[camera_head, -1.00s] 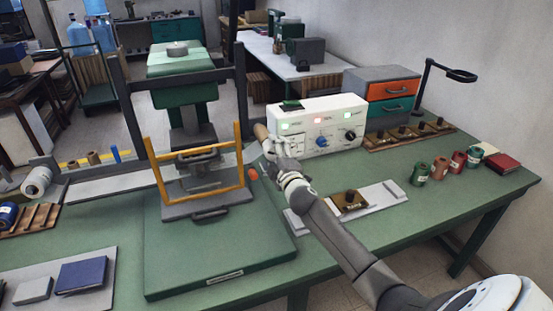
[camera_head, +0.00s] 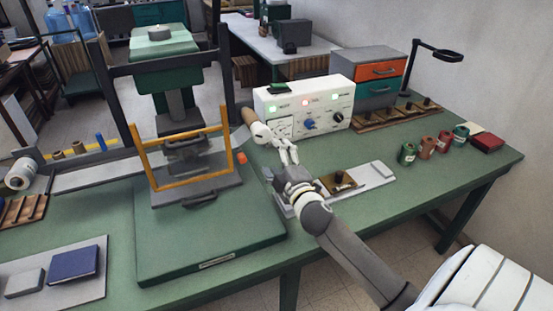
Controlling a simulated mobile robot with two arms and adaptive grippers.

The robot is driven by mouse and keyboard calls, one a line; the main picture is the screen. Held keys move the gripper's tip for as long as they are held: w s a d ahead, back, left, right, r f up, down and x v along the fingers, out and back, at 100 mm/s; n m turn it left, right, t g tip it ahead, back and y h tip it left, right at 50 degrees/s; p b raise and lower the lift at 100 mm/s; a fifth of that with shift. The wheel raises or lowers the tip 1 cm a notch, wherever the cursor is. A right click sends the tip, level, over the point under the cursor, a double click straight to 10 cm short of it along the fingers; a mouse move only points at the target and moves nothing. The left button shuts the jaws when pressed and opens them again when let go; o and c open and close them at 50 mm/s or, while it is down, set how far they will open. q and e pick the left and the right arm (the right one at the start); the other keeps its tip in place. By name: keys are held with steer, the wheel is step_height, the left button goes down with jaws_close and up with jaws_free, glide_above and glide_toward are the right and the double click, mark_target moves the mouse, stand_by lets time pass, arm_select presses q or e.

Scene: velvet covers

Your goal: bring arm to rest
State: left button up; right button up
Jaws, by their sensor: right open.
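My right gripper (camera_head: 284,155) is above the green workbench, in front of the white control box (camera_head: 305,108) and right of the press. It is open, and I see nothing between its fingers. My right arm reaches in from the lower right over the grey plate (camera_head: 378,176). The press (camera_head: 181,130) has a yellow frame (camera_head: 232,153) standing upright over its green base (camera_head: 205,238). A wooden handle (camera_head: 250,117) shows close behind the gripper, apart from the fingers as far as I can tell. My left gripper is not in view.
A brass block with a dark knob (camera_head: 338,182) lies on the grey plate beside my arm. A blue book (camera_head: 74,264) lies front left. The green bench (camera_head: 440,180) is clear at the right front.

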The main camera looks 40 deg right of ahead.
stand_by(0.5)
steer(key=s+a+f+m+g+y, duration=0.1)
steer(key=s+a+f+m+g, duration=0.4)
steer(key=s+f, duration=0.4)
steer(key=s+a+f+m+g+y, duration=0.1)
steer(key=s+a+f+m+g, duration=0.2)
steer(key=s+a+f+g, duration=0.5)
steer(key=s+a+f+m+g+y, duration=0.1)
steer(key=s+a, duration=0.2)
steer(key=s, duration=0.4)
steer(key=s+a+m+y, duration=0.1)
steer(key=s+a+y, duration=0.15)
steer(key=s, duration=0.45)
step_height(320, 180, down, 28)
steer(key=s+g, duration=0.1)
steer(key=s, duration=0.2)
steer(key=s+d+f+g+h, duration=0.1)
steer(key=s+d+f, duration=0.1)
steer(key=s+f, duration=1.2)
steer(key=shift+s+d+n, duration=0.2)
steer(key=shift+s+n, duration=0.2)
steer(key=shift+s, duration=0.35)
